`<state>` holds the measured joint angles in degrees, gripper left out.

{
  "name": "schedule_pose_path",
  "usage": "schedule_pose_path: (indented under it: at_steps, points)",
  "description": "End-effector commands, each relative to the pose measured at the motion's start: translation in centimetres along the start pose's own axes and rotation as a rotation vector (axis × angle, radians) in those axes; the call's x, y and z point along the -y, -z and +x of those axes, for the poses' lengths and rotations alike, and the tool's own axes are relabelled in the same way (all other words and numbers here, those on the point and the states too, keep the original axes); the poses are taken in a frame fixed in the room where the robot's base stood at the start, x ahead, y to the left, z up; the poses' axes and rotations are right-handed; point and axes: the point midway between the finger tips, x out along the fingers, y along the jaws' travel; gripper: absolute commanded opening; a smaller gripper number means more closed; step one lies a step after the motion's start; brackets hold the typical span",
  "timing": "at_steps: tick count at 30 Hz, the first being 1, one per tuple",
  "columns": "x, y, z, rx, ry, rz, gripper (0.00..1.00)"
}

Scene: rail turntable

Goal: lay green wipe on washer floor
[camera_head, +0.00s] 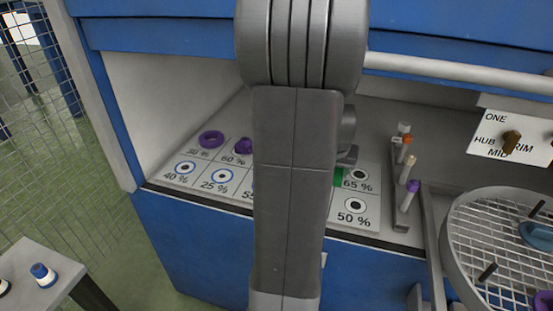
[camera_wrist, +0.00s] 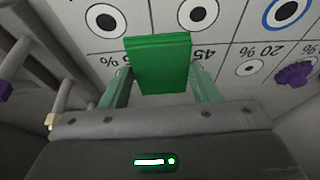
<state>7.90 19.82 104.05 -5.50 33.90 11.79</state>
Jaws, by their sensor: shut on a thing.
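The green wipe (camera_wrist: 160,62) is a flat, folded rectangular block held between the two pale green fingers of my gripper (camera_wrist: 163,82) in the wrist view. In the head view only a small green edge of the wipe (camera_head: 339,177) shows beside my arm, which hides my gripper and most of the wipe. It is over the white chart (camera_head: 215,178) with percent labels and ringed dots, inside the blue washer (camera_head: 190,240). The chart lies on the grey floor of the washer. I cannot tell whether the wipe touches the chart.
A purple ring (camera_head: 211,139) and a purple knobbed piece (camera_head: 243,146) lie on the chart. Several capped pegs stand along a rail (camera_head: 426,200) at right. A round mesh turntable (camera_head: 465,235) holds a blue piece (camera_head: 538,236). A side table (camera_head: 35,275) stands front left.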

Motion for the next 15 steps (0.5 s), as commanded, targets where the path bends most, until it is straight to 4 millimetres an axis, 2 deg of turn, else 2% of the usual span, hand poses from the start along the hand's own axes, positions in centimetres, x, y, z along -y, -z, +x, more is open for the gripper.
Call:
schedule_pose_path:
  at_steps: [2, 9, 15]
  points:
    - [-0.1, -0.4, 0.4, 0.003, -0.003, 0.004, 0.37]
    - [-0.2, -2.1, 4.4, 0.006, -0.003, 0.004, 0.37]
    - [-0.1, -2.8, 6.2, 0.003, -0.002, 0.006, 0.37]
